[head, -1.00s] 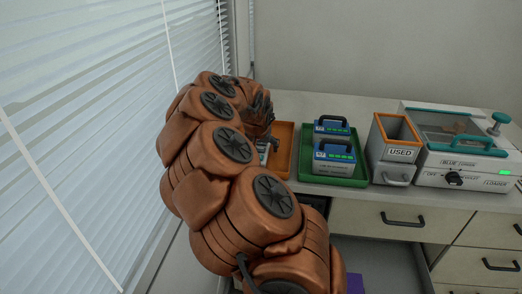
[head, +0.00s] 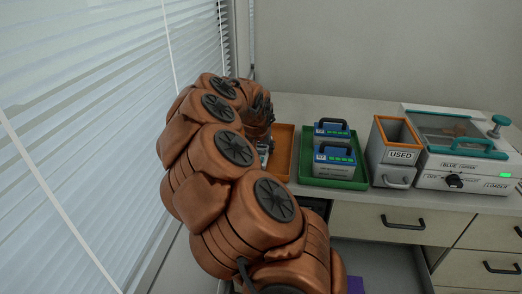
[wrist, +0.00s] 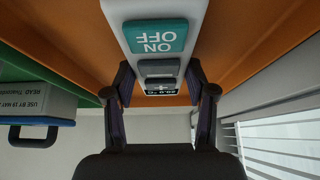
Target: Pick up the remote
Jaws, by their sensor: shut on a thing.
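The remote (wrist: 160,10) is a pale, long device with a teal ON/OFF button, grey buttons and a small dark display. In the wrist view it lies between the two dark fingers of my gripper (wrist: 159,80), which is shut on it. The orange tray (wrist: 235,80) is behind it. In the head view my arm covers most of the gripper and the remote, at the left part of the orange tray (head: 284,150). I cannot tell whether the remote is clear of the tray.
A green tray (head: 333,184) with two blue-and-grey handled boxes (head: 333,160) stands right of the orange tray. Further right are a grey USED bin (head: 391,175) and a white loader machine (head: 466,175). Window blinds (head: 90,120) are close on the left. A drawer below stands open.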

